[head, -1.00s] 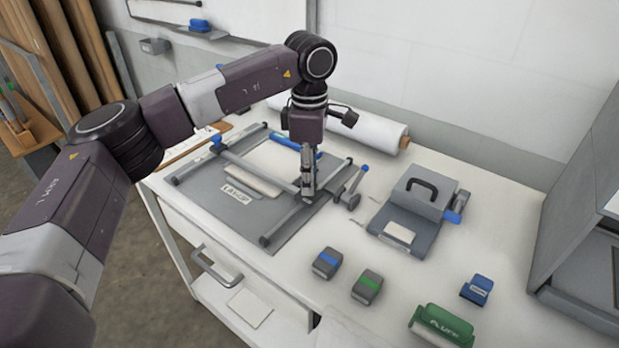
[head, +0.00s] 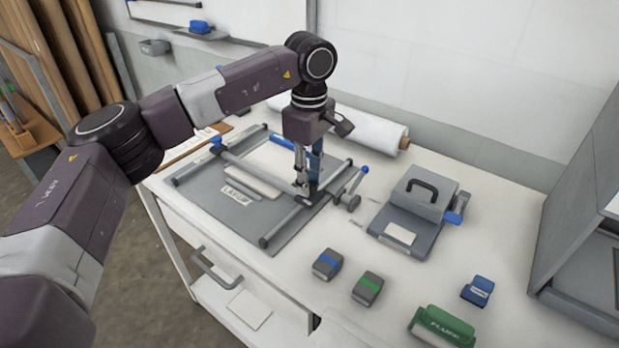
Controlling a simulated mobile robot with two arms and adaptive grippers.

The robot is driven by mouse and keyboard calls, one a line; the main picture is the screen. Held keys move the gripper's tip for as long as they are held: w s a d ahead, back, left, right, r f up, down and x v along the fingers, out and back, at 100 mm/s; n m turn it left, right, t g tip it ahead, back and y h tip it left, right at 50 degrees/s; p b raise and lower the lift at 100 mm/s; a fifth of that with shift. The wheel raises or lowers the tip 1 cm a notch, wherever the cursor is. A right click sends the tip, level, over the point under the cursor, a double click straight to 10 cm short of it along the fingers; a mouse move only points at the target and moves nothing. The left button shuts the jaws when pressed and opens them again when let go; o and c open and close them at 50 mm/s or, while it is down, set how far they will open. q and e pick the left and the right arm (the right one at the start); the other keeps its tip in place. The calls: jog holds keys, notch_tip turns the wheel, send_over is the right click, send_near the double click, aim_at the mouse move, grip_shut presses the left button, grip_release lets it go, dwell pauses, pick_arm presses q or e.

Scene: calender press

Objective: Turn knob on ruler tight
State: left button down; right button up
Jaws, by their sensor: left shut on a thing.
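The ruler (head: 250,175) is part of a grey bar frame lying on the grey lay-up board (head: 215,208), with a crossbar running from the blue knob at upper left to the right rail. My left gripper (head: 307,188) points down at the right end of that crossbar. Its jaws are shut on a small knob there, which the fingers mostly hide. A blue knob (head: 216,142) shows at the crossbar's far left end. My right gripper is not in view.
A blue-tipped lever (head: 355,186) stands just right of the frame. A grey press block with a handle (head: 415,208) sits farther right. Small blue (head: 327,264) and green (head: 367,288) banded blocks stand in front. A white roll (head: 370,128) lies behind.

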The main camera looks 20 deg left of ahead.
pick_arm(q)
jog(key=shift+r, duration=0.1)
jog(key=c, duration=1.6)
grip_release()
notch_tip(320, 180, up, 12)
